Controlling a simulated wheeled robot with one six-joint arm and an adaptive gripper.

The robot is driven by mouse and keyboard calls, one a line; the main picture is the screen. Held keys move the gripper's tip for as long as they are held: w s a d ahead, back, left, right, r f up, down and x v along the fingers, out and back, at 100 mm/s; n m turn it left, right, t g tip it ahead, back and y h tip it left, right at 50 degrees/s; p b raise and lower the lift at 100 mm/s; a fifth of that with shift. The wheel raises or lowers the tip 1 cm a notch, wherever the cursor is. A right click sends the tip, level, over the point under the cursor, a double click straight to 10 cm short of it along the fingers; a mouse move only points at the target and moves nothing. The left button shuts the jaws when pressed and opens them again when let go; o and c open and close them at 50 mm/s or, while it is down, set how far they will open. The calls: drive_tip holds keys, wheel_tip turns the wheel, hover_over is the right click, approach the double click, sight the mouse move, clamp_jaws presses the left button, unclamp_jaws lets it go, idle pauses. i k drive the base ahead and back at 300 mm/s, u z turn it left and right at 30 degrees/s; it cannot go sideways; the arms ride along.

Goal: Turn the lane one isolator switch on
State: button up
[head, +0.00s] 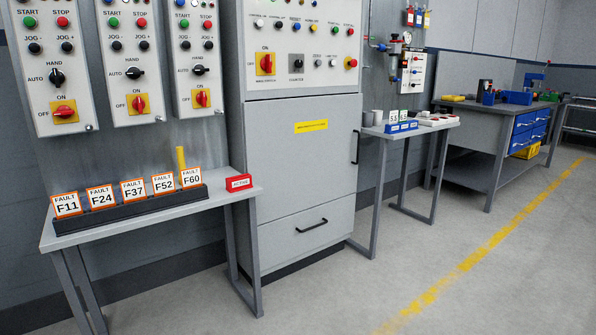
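Three grey control panels hang on the wall at the left, each with a red rotary isolator on a yellow plate marked ON above and OFF to the left. The left panel's isolator switch (64,111) has its handle lying roughly sideways, toward OFF. The middle panel's isolator switch (138,104) and the right panel's isolator switch (202,98) have handles that look upright, toward ON. No lane numbers show on the panels, so I cannot tell which is lane one. My gripper is not in view.
A narrow table (150,228) below the panels bears a black rack of fault cards (133,190) and a red ACTIVE sign (238,183). A grey cabinet (300,170) with another red switch (266,64) stands to the right. The floor (350,290) in front is clear.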

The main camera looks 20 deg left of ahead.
sight(63, 112)
drive_tip(key=u, duration=0.4)
drive_tip(key=i, duration=1.65)
drive_tip(key=u, duration=1.8)
drive_tip(key=i, duration=0.95)
drive_tip(key=u, duration=1.05)
